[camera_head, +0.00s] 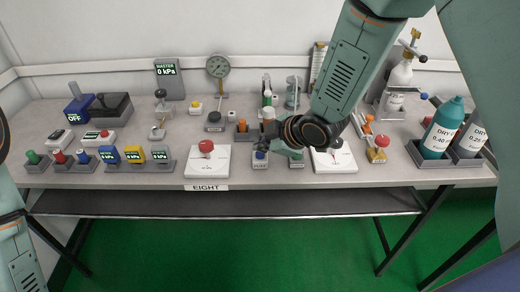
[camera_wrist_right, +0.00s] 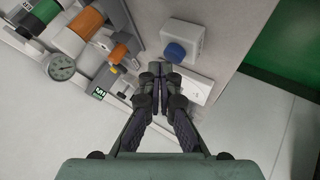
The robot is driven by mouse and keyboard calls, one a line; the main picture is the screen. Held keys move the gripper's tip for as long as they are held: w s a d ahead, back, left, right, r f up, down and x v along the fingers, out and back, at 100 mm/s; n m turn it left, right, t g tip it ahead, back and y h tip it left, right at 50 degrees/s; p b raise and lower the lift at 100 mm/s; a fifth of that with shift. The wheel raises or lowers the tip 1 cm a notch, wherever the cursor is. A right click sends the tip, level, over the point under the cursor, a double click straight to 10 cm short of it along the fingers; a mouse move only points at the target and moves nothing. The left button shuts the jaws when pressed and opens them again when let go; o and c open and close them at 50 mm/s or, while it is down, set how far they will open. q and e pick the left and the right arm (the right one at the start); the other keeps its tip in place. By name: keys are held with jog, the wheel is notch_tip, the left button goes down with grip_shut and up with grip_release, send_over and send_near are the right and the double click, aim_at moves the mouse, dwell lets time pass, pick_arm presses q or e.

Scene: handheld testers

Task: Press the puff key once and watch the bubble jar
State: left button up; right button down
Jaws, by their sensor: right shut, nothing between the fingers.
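A small block with a blue button (camera_head: 261,155) stands at the table's front edge; its label is small but looks like PUFF, so I take it as the puff key. In the right wrist view its blue button (camera_wrist_right: 175,52) sits on a pale box just beyond my fingertips. My right gripper (camera_head: 263,143) is shut and empty, close over the block in the head view; I cannot tell whether it touches. Its closed fingers also show in the right wrist view (camera_wrist_right: 160,78). A clear glass jar (camera_head: 293,93) behind may be the bubble jar. My left gripper is out of view.
A white plate with a red knob (camera_head: 206,160) lies left of the block, and a similar white plate (camera_head: 334,160) lies right, partly behind my arm. A green-button block (camera_head: 297,160) stands close by.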

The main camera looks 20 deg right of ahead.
aim_at(263, 155)
jog(key=shift+r, duration=0.35)
notch_tip(263, 155, up, 5)
jog(key=p, duration=0.5)
jog(key=shift+r, duration=0.1)
dwell(0.4)
dwell(0.3)
